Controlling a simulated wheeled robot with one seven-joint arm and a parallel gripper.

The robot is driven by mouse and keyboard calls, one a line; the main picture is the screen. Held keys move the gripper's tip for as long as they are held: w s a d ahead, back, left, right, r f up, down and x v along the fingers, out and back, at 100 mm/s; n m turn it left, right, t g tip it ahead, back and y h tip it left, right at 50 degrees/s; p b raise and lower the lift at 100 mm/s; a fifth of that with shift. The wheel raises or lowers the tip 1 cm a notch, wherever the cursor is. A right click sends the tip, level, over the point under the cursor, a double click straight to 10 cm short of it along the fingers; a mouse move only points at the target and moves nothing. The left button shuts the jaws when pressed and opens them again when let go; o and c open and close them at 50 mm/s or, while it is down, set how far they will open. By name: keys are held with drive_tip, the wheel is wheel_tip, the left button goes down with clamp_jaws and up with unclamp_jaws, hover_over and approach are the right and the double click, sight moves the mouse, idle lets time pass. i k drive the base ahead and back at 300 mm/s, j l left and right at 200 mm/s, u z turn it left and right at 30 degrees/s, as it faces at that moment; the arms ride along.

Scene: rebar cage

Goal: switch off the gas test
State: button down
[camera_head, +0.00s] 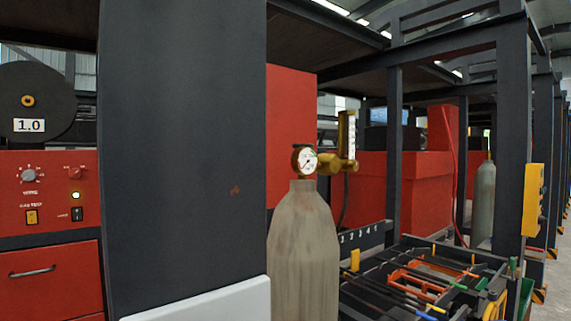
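A red welding machine front (60,168) stands at the far left. A small yellow switch (32,217) sits low on it, under a white label that seems to read "gas test". I cannot tell which way this switch is set. A small lamp (75,195) to its upper right glows yellowish. A black rocker switch (77,214) sits to the right of the yellow one. A grey gas cylinder (304,250) stands right of centre, with a round gauge (305,160) and a brass flowmeter (347,145) on top. My gripper is not in view.
A wide dark upright (185,150) stands between the machine and the cylinder. A black wire reel (38,100) marked 1.0 sits above the panel. A tool rack (420,285) fills the lower right. A second cylinder (484,200) stands farther back.

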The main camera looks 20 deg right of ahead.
sight(31, 216)
drive_tip(key=i+l, duration=0.15)
drive_tip(key=l, duration=0.2)
drive_tip(key=i+l, duration=0.1)
drive_tip(key=l, duration=0.25)
drive_tip(key=u, duration=2.95)
drive_tip(key=i+j+u, duration=0.25)
drive_tip(key=i+u, duration=0.25)
drive_tip(key=i, duration=0.15)
drive_tip(key=i+l+z, duration=0.2)
drive_tip(key=z, duration=0.25)
drive_tip(key=i+z, duration=0.35)
drive_tip(key=z, duration=0.15)
drive_tip(key=i+z, duration=0.3)
drive_tip(key=z, duration=0.15)
drive_tip(key=i+z, duration=0.25)
drive_tip(key=z, duration=0.2)
drive_tip(key=i+l+z, duration=0.1)
drive_tip(key=i+z, duration=0.2)
drive_tip(key=i, duration=0.35)
drive_tip(key=i+z, duration=0.25)
drive_tip(key=i, duration=0.45)
drive_tip(key=i+j+u, duration=0.15)
drive_tip(key=i+u, duration=0.7)
drive_tip(key=i+l+u, duration=0.15)
drive_tip(key=i+u, duration=0.3)
drive_tip(key=i+j+u, duration=0.1)
drive_tip(key=i+u, duration=0.3)
drive_tip(key=i, duration=1.1)
